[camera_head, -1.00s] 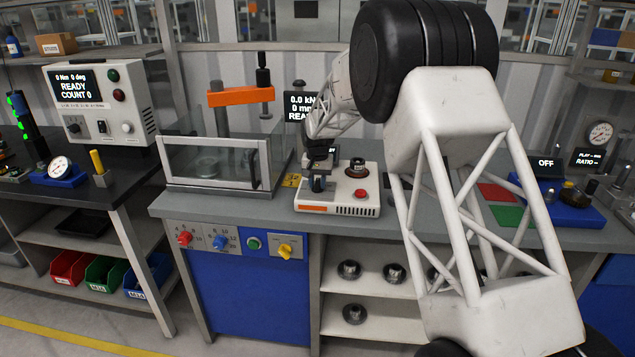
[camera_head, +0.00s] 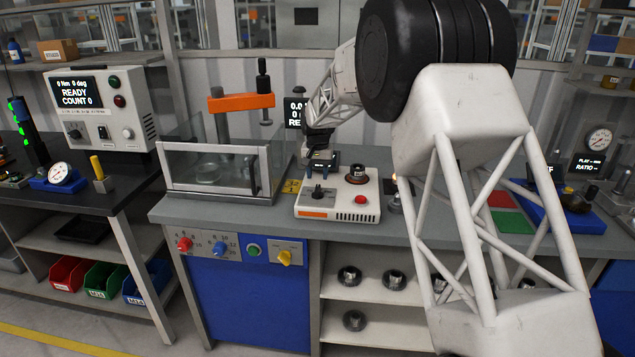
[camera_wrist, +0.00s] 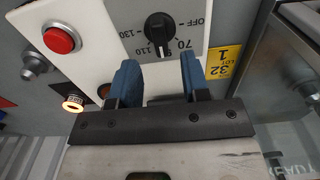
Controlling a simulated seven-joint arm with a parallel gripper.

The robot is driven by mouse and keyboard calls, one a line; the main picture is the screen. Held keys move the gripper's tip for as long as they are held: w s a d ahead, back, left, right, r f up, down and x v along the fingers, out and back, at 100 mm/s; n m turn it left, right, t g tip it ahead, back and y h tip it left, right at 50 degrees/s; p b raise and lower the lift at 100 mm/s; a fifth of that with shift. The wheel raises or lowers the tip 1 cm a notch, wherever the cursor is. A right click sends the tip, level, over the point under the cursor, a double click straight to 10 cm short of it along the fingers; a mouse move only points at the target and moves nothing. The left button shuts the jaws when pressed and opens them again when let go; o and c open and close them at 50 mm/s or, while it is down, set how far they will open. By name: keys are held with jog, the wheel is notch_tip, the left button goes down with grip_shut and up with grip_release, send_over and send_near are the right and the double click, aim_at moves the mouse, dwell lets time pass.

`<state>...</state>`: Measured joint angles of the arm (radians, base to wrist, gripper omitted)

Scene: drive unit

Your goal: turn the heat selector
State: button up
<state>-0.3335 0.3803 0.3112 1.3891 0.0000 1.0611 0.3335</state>
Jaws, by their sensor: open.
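The heat selector is a black knob (camera_head: 317,193) on the front left of a white and grey heater unit (camera_head: 340,211). In the wrist view the selector (camera_wrist: 159,28) stands on a dial marked OFF, 70, 110 and 130, with one number partly hidden. A white line shows on the knob; I cannot tell its exact setting. My gripper (camera_wrist: 158,75) is open and empty, with two blue fingers apart just below the dial in that view. In the head view my gripper (camera_head: 320,158) is above and behind the knob, apart from it.
The heater also carries a red button (camera_head: 360,200) and a dark ring-shaped part (camera_head: 357,173). A glazed box (camera_head: 212,168) stands close on the left. A yellow label (camera_wrist: 222,62) lies beside the heater. A lit ring (camera_wrist: 73,103) shows in the wrist view.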

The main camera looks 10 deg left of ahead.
jog(key=shift+r, duration=1)
